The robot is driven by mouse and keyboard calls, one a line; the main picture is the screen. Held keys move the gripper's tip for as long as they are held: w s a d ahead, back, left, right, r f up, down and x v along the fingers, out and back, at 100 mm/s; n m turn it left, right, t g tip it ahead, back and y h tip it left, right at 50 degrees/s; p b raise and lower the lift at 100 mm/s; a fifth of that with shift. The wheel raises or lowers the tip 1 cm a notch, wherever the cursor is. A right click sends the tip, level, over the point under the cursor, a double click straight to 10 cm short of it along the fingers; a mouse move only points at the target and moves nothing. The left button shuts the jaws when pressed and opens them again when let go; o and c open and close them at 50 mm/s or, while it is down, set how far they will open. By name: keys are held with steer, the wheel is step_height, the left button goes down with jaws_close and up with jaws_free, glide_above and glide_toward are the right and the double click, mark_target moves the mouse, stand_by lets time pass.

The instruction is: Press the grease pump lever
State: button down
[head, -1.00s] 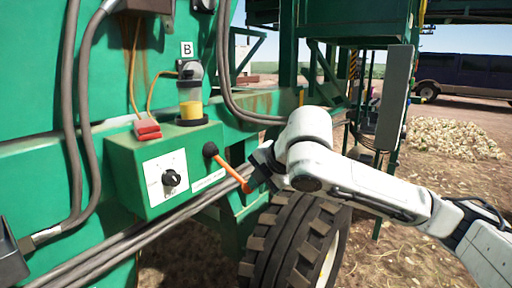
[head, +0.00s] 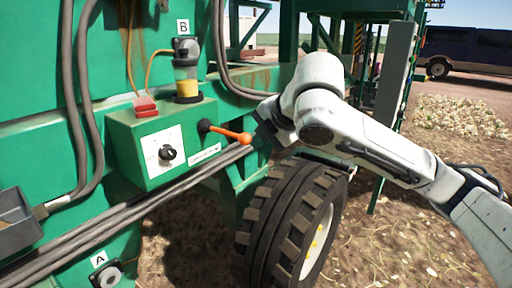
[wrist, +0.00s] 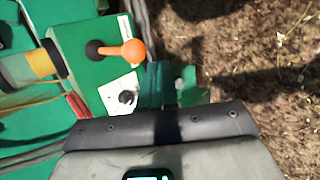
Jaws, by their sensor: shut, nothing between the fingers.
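The grease pump lever (head: 228,134) is an orange rod with a round knob, on a black pivot at the right of a green box (head: 125,150). It points right and slightly down. It also shows in the wrist view (wrist: 122,50), above the gripper. My gripper (head: 266,128) is shut and empty, close to the right of the knob. In the head view I cannot tell whether they touch; in the wrist view a gap shows between the knob and my dark gripper (wrist: 168,124). The clear pump reservoir with yellow grease (head: 187,88) stands above the box, under label B.
The box front carries a black rotary knob (head: 167,153) on a white plate, with a red connector (head: 144,105) on top. Hoses run along the green machine. A large tyre (head: 290,220) stands below my gripper. Open dirt ground lies to the right.

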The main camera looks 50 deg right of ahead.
steer(key=v, duration=0.5)
steer(key=shift+s+r, duration=0.15)
steer(key=shift+r, duration=0.2)
stand_by(1.3)
